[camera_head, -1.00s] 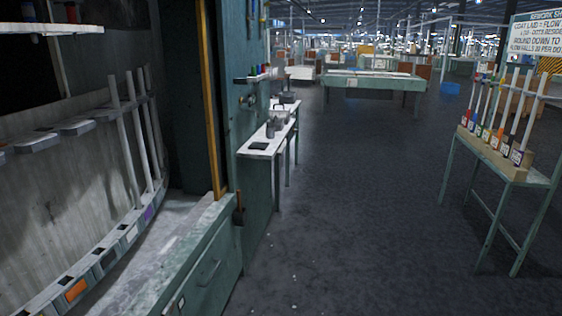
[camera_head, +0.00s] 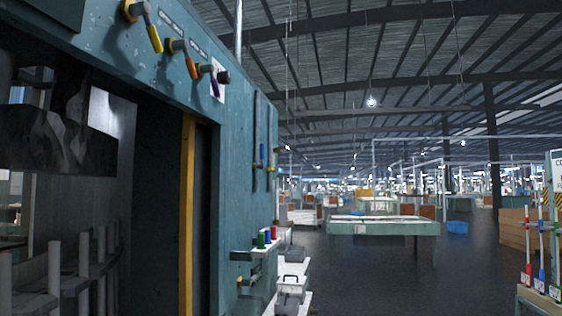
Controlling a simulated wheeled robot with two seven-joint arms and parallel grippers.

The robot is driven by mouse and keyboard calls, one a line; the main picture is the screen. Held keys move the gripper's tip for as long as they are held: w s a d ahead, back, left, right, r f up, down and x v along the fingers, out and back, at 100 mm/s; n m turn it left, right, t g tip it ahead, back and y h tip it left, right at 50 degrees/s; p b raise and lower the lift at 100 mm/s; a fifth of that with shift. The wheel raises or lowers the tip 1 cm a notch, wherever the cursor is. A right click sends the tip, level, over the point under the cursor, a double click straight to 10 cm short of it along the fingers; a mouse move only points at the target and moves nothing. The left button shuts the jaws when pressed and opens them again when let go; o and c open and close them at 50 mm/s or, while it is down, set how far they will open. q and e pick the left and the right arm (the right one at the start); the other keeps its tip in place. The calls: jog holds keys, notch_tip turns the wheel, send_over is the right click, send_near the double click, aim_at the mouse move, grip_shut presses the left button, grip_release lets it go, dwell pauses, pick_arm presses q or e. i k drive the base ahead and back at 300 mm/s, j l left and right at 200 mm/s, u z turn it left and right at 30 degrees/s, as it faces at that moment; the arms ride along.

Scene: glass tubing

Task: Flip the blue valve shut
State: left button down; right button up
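A row of three lever valves sits on the teal front panel of the cabinet at upper left in the head view. The first has a yellow lever (camera_head: 152,33), the second an orange lever (camera_head: 190,64). The third has a dark blue-purple lever (camera_head: 214,84) beside a white plate, at the right end of the row. All three levers slant down to the right. A small blue part (camera_head: 262,152) also shows on the cabinet's side, too small to identify. Neither of my grippers is in view.
The cabinet (camera_head: 140,70) fills the left, with a yellow vertical strip (camera_head: 187,215) at its opening. A side shelf holds small coloured items (camera_head: 268,235). Further off stands a green table (camera_head: 383,227). A rod rack (camera_head: 540,280) is at lower right. The floor between is clear.

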aim_at(262, 166)
jog(key=i+l+z, duration=0.1)
jog(key=i+l, duration=0.25)
jog(key=i, duration=0.15)
jog(key=i+l, duration=0.3)
jog(key=i, duration=0.15)
jog(key=i+l+z, duration=0.15)
jog(key=i+l, duration=0.2)
jog(key=i, duration=0.15)
jog(key=i+l+z, duration=0.1)
jog(key=i+l, duration=0.15)
jog(key=i, duration=0.25)
